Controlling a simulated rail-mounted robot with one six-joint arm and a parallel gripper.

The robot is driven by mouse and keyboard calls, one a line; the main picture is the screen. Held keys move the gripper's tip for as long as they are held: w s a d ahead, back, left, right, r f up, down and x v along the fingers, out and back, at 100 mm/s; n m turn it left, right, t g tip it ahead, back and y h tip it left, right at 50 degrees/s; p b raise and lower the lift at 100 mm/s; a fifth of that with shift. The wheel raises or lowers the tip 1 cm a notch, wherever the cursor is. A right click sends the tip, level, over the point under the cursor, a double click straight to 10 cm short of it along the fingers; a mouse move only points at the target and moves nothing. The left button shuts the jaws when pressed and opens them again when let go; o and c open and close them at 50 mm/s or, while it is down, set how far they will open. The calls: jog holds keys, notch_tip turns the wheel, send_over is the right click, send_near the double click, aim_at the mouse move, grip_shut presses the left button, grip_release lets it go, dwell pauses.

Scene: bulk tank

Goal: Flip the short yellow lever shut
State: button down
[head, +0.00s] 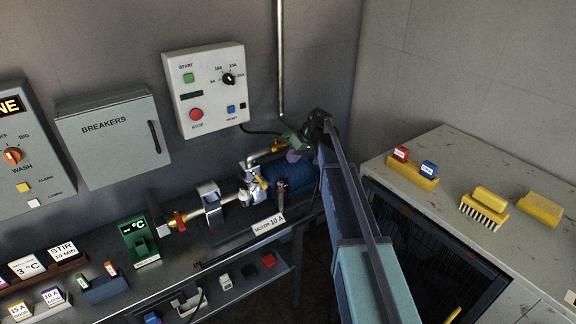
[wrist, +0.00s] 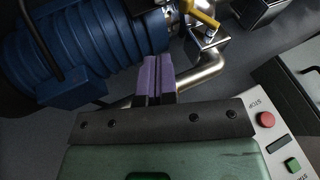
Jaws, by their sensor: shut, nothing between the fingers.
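The short yellow lever (wrist: 201,13) shows at the top of the wrist view, on a metal fitting by a bent steel pipe (wrist: 205,72). It lies slanted across the fitting, and its upper end is cut by the picture edge. In the head view a small yellow lever (head: 262,182) sits on the pipework left of the blue motor (head: 292,180). My gripper (wrist: 154,80) has purple fingers, closed together and empty, apart from the lever in the wrist view. In the head view my gripper (head: 293,156) is above the motor, partly hidden by my arm.
The blue ribbed motor (wrist: 85,45) is close on the left in the wrist view. A control box (head: 208,88) with red and green buttons hangs on the wall behind. A green display unit (head: 139,240) stands left on the bench. A grey cabinet (head: 425,195) is right.

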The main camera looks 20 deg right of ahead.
aim_at(261, 182)
jog(key=b+x, duration=0.8)
jog(key=x, duration=0.2)
jog(key=shift+d, duration=0.25)
jog(key=shift+s+a+f+b, duration=0.1)
jog(key=shift+s+a+f, duration=0.1)
jog(key=shift+a, duration=0.4)
jog(key=shift+s+a+f+b, duration=0.1)
jog(key=shift+s+a, duration=0.15)
jog(key=shift+a, duration=0.35)
jog(key=shift+s+a+f+b, duration=0.1)
jog(key=shift+s+a, duration=0.1)
jog(key=shift+a, duration=0.35)
